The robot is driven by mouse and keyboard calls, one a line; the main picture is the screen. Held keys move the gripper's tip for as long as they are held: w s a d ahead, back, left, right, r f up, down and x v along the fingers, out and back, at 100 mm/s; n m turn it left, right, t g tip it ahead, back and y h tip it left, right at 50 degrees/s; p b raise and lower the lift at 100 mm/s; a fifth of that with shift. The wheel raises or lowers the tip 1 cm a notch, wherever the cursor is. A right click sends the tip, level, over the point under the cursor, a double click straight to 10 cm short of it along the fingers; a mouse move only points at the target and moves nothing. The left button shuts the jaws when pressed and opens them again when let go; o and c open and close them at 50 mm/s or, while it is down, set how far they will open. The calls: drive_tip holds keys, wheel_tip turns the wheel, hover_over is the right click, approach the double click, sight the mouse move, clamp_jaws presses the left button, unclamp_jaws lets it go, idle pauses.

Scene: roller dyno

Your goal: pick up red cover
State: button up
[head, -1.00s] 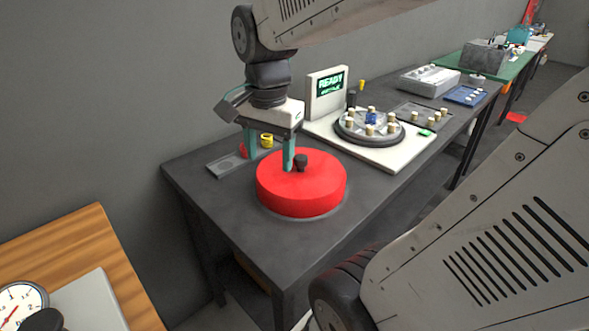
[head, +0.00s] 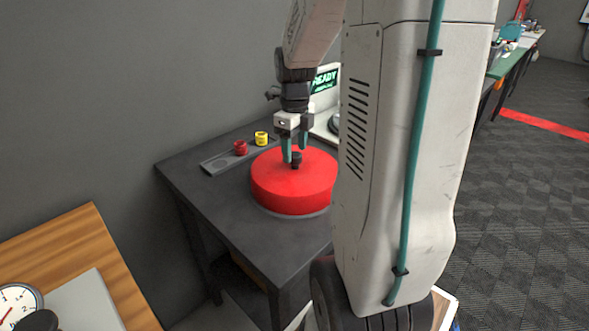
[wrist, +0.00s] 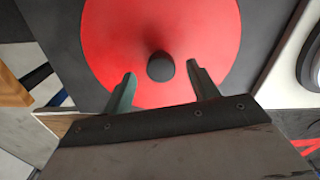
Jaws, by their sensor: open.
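The red cover (head: 292,187) is a thick round disc lying on the dark table, with a black knob (head: 296,160) at the middle of its top. In the wrist view the red cover (wrist: 205,38) fills the upper middle, and the black knob (wrist: 160,66) stands just beyond the fingertips, centred between them. My gripper (head: 295,158) is over the cover with its teal fingers pointing down around the knob's place. In the wrist view my gripper (wrist: 163,78) is open and empty, with a gap on each side of the knob.
A grey tray (head: 217,162) with a red ring (head: 240,148) and a yellow ring (head: 261,138) lies behind the cover. A device with a READY screen (head: 324,80) stands behind, partly hidden by my arm. A wooden table (head: 85,250) with a gauge is at left.

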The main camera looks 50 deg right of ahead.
sight(295, 154)
wheel_tip(295, 154, down, 3)
drive_tip(key=shift+d+f, duration=0.1)
drive_tip(key=shift+f, duration=0.1)
drive_tip(key=shift+c, duration=0.3)
clamp_jaws()
drive_tip(key=shift+r, duration=0.1)
